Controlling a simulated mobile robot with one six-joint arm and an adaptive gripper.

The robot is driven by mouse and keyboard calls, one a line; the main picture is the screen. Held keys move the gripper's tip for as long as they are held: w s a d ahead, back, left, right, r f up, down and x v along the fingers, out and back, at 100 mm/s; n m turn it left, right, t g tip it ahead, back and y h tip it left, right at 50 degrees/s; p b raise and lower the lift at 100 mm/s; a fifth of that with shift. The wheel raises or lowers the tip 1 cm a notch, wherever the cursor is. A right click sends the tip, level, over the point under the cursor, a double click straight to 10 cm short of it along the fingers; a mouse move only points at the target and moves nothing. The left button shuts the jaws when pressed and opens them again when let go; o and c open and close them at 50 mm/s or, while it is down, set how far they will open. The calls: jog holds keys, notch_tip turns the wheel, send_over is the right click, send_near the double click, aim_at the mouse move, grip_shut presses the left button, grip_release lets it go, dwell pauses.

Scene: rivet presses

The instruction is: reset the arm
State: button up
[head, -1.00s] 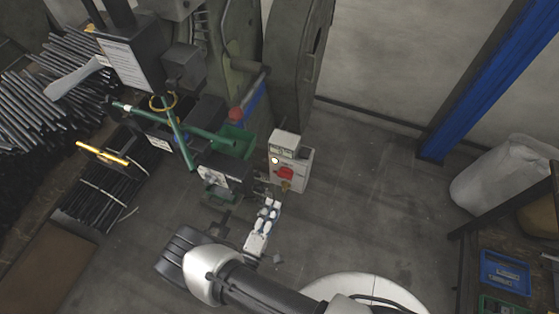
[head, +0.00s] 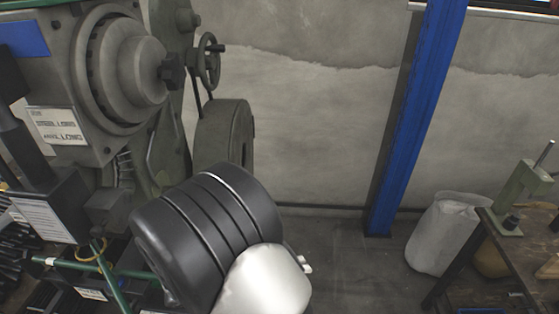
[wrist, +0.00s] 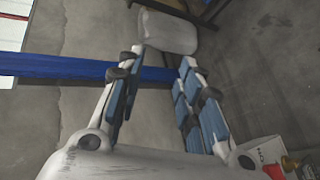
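In the wrist view my gripper (wrist: 160,64) is open. Its two fingers with blue pads stand well apart, and nothing is between them. The wall, the blue post (wrist: 60,67) and a pale sack (wrist: 168,32) show beyond the fingers. In the head view my arm's black and white links are raised at the lower middle, in front of the press. They hide most of the gripper there.
A large grey-green press (head: 125,65) fills the left of the head view. A blue post (head: 412,125) stands against the wall. A white sack (head: 440,235) and a workbench (head: 500,262) are at right. A control box (wrist: 262,155) with a red switch lies close to the right finger.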

jog(key=s+d+r+m+y, duration=0.3)
jog(key=s+d+r+y, duration=0.2)
jog(key=s+r, duration=0.3)
jog(key=s+d+r+m+y, duration=0.2)
jog(key=s+d+r+y, duration=0.4)
jog(key=r, duration=0.4)
jog(key=shift+s+m+y, duration=0.4)
jog(key=shift+s+y, duration=0.1)
jog(key=shift+s, duration=0.45)
